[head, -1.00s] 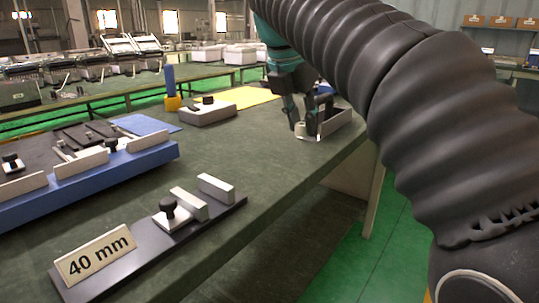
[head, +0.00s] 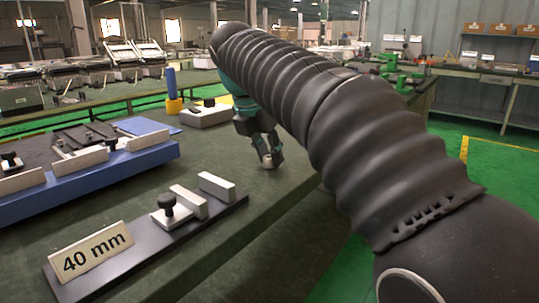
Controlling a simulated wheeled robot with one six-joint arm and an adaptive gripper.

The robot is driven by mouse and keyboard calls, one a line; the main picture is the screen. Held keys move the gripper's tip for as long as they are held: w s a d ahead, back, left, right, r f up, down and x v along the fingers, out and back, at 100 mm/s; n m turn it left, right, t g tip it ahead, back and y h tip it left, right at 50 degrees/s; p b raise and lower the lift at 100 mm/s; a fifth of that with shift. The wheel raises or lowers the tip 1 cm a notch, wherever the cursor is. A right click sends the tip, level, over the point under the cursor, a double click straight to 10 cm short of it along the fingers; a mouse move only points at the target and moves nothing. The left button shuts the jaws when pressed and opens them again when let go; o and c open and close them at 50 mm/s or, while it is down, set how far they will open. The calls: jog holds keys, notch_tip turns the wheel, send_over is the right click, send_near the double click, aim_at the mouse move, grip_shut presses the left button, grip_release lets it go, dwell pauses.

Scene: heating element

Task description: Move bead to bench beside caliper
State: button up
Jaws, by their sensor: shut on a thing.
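My gripper (head: 268,160) points down over the green bench (head: 225,165), close to its right edge. Its fingers are shut on a small pale thing, which I take to be the bead (head: 267,162); the fingers cover much of it. I cannot tell whether it touches the bench. The caliper-like gauge (head: 150,240) lies at the front of the bench: a dark bar with pale upright blocks, a black knob and a "40 mm" sign. My gripper is beyond its far end, apart from it.
A blue fixture (head: 90,180) with pale blocks stands at left. A grey block with a black knob (head: 207,114) and a blue-and-yellow post (head: 173,92) stand farther back. Bare bench lies between the gauge and the blue fixture. My arm hides the bench's far right part.

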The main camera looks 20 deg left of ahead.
jog(key=o, duration=0.8)
jog(key=p+v, duration=0.3)
jog(key=v, duration=0.9)
jog(key=shift+p, duration=0.35)
